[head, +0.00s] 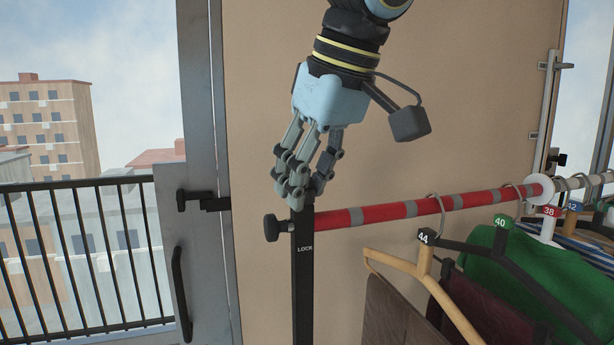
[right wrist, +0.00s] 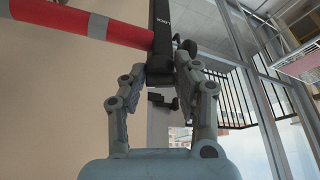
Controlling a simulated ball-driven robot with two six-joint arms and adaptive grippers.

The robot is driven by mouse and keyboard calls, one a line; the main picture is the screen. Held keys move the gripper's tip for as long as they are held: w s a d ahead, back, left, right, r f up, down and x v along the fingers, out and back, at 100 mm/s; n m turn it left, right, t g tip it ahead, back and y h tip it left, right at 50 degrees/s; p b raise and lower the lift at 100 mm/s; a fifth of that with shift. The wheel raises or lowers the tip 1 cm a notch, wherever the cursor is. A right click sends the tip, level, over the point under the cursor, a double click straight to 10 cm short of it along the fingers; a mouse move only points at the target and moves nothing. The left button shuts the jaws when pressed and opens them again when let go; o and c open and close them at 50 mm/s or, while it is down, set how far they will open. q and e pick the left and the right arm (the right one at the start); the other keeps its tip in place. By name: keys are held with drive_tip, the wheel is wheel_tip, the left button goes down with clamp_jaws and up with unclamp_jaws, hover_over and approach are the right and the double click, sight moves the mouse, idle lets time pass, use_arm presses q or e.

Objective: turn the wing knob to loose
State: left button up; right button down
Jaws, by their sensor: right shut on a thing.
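A black upright post (head: 303,270) with a "LOCK" label stands at the left end of a red and grey rail. It also shows in the right wrist view (right wrist: 162,45). My right gripper (head: 298,199) comes down from above, its fingers on both sides of the black piece at the post's top end, and is shut on it. A dark round knob (head: 271,228) sticks out left of the post, apart from the fingers. My left gripper is not in view.
The red rail (head: 400,210) runs right from the post, with hangers and clothes such as a green garment (head: 500,265). A wooden hanger tagged 44 (head: 424,260) hangs nearest. A door frame with a black handle (head: 180,290) and a railing (head: 85,250) are at left.

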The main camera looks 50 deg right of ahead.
drive_tip(key=shift+m, duration=0.3)
drive_tip(key=c, duration=1)
unclamp_jaws()
